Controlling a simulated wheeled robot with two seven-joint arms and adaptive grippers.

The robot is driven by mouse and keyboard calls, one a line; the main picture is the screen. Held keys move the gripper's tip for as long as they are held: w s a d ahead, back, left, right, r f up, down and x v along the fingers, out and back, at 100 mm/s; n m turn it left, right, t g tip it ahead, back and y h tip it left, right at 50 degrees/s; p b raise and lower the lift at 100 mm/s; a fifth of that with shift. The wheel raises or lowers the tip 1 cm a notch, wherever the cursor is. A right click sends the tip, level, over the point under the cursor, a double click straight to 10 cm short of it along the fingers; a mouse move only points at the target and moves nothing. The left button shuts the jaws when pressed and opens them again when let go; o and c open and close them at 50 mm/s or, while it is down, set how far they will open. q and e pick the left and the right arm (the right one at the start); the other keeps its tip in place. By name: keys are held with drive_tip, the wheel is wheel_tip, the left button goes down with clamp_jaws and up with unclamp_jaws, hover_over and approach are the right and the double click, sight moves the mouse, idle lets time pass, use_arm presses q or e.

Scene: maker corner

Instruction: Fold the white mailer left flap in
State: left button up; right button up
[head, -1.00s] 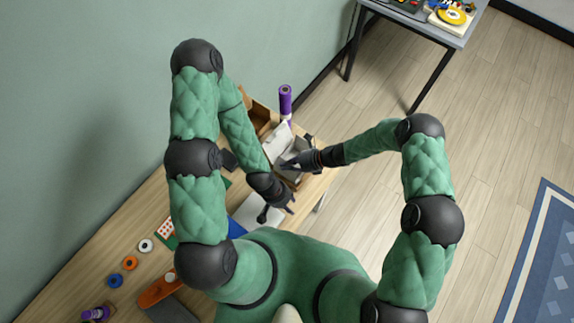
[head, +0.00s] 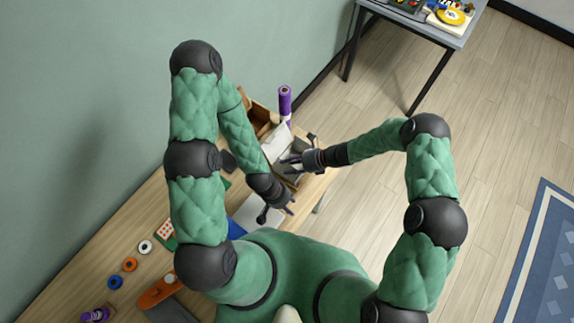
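The white mailer (head: 276,144) is small in view near the far right end of the wooden workbench, with a pale panel standing up at its left. The rest of it is partly hidden by my grippers, and I cannot tell its separate flaps apart. My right gripper (head: 289,162) reaches in from the right over the mailer. Its dark fingers look spread, with nothing visible between them. My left gripper (head: 290,204) is lower, on the near side of the mailer. It seems empty, but its finger opening is too small to judge.
A purple bottle-like cylinder (head: 285,100) and a brown wooden box (head: 257,114) stand behind the mailer. A white sheet (head: 262,214) lies near my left gripper. Rolls of tape (head: 130,264) and an orange tool (head: 158,291) lie at the left. Floor is free to the right.

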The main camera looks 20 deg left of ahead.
drive_tip(key=v, duration=1)
drive_tip(key=shift+d+r, duration=0.25)
drive_tip(key=shift+d, duration=0.05)
